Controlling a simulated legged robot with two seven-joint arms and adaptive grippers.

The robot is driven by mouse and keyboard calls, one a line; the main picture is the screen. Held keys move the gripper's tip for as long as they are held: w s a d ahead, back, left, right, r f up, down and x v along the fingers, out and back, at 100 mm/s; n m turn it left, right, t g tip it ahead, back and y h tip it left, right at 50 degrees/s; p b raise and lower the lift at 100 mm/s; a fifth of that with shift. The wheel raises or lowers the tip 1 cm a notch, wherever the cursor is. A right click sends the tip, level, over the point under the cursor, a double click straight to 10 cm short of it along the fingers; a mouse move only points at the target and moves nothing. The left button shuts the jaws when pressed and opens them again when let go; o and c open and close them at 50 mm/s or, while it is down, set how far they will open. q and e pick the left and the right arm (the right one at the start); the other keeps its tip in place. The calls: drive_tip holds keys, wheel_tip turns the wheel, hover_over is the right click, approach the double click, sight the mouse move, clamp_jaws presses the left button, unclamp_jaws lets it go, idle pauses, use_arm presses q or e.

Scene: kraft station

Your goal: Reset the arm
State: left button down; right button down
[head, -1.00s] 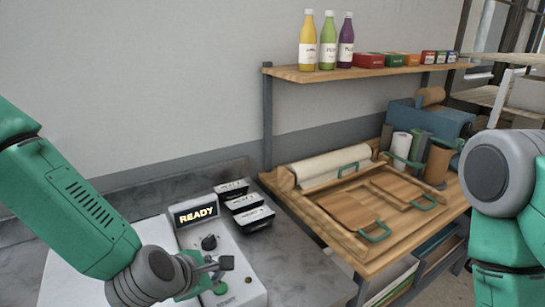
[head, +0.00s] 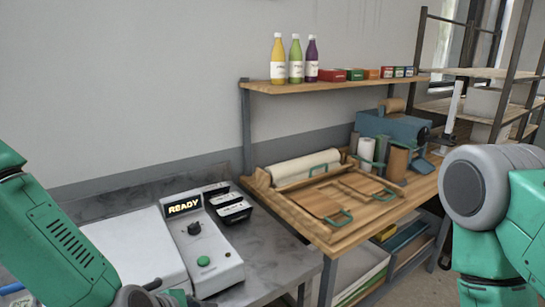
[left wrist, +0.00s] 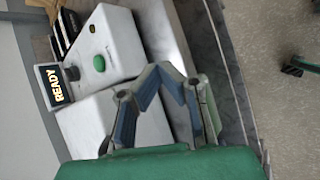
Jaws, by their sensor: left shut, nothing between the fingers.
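My left arm (head: 55,240) comes in from the left in the head view; its gripper is mostly cut off at the bottom edge. In the left wrist view my left gripper (left wrist: 165,72) shows with its fingertips together and nothing between them. It is above and beside a white control box with a green button (left wrist: 99,63) and a lit READY display (left wrist: 52,86). The box (head: 228,268) also shows in the head view, with a black knob and the green button uncovered. My right arm (head: 500,220) is at the right edge; its gripper is out of view.
A wooden bench (head: 300,222) with a paper roll, boards with green handles and a blue machine (head: 392,130) stands right of the grey counter (head: 275,262). A shelf (head: 350,84) above holds three bottles and several small boxes. Black containers (head: 234,209) sit behind the control box.

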use_arm(q)
drive_tip(key=s+a+f+m+g+y+b, duration=0.1)
drive_tip(key=s+a+f+m+g+b, duration=0.2)
drive_tip(key=s+f+m, duration=0.6)
drive_tip(key=s+a+f+m+g+b, duration=0.1)
drive_tip(key=s+a+f+m+b, duration=0.3)
drive_tip(key=f, duration=0.9)
drive_tip(key=s+a+f+m+g+y+b, duration=0.1)
drive_tip(key=s+a+f+m+b, duration=0.2)
drive_tip(key=s, duration=0.3)
drive_tip(key=s+a+f+m+g+y+b, duration=0.1)
drive_tip(key=s+a+f+m+g+b, duration=0.1)
drive_tip(key=s+a+f+m+b, duration=0.1)
drive_tip(key=s+f+m+b, duration=0.1)
drive_tip(key=s+f+m, duration=0.1)
drive_tip(key=s, duration=0.1)
drive_tip(key=shift+s+f+m, duration=0.2)
drive_tip(key=shift+f+m, duration=0.05)
drive_tip(key=shift+m, duration=0.05)
drive_tip(key=shift+d, duration=0.1)
